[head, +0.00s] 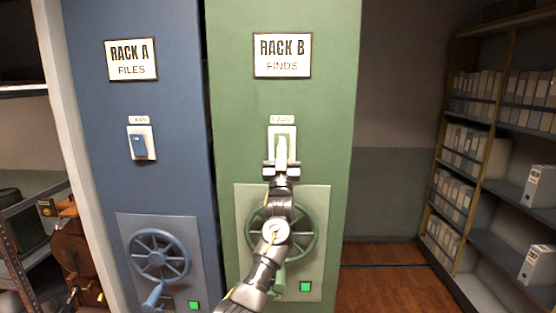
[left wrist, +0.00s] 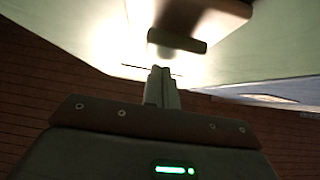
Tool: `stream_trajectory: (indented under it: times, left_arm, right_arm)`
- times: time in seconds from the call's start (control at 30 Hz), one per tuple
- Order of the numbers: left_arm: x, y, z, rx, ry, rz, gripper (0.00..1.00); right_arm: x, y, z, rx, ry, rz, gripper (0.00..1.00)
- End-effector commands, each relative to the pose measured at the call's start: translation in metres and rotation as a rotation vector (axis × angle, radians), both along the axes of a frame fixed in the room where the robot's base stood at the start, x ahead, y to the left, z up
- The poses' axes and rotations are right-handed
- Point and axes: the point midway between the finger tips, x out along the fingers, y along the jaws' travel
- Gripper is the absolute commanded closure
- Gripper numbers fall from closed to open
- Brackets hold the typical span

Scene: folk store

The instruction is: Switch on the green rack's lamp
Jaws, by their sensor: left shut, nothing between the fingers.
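The green rack (head: 225,120) carries a "RACK B FINDS" sign. Its lamp switch (head: 291,133) is a pale plate below a small label. My left gripper (head: 281,160) is shut and empty, in front of the switch's lower part, hiding some of it. In the left wrist view the closed fingertips (left wrist: 160,73) point at the green panel (left wrist: 260,45), just below a small dark bar (left wrist: 180,41) beneath the plate. Whether they touch it, and which way the switch is set, I cannot tell. My right gripper is not in view.
The green handwheel (head: 252,232) is partly behind my left arm. The blue rack (head: 100,110) on the left has its own switch (head: 139,145) and handwheel (head: 158,256). Shelves with boxes (head: 470,140) stand at the right. Wooden floor (head: 385,285) lies clear between.

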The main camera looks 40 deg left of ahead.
Motion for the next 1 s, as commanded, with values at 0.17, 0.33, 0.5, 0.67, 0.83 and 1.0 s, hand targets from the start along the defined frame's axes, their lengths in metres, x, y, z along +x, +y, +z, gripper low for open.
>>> stream_trajectory:
  times: [0.17, 0.33, 0.5, 0.67, 0.83, 1.0]
  left_arm:
    - [-0.012, -0.023, 0.007, 0.0, 0.0, -0.013, 1.0]
    - [-0.036, -0.043, -0.023, -0.001, -0.001, -0.016, 1.0]
    - [-0.058, -0.059, -0.042, -0.002, 0.0, -0.017, 1.0]
    - [-0.073, -0.068, -0.052, 0.0, 0.0, -0.016, 1.0]
    - [-0.08, -0.072, -0.056, 0.0, 0.0, -0.014, 1.0]
    - [-0.081, -0.072, -0.055, 0.0, 0.001, -0.013, 1.0]
  right_arm:
    - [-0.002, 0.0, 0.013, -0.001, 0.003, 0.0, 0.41]
    - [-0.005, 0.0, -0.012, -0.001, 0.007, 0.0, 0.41]
    - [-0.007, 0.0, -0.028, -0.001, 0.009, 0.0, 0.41]
    - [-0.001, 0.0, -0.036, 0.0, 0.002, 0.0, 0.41]
    - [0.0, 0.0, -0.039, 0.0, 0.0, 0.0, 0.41]
    - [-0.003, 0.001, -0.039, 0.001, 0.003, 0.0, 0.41]
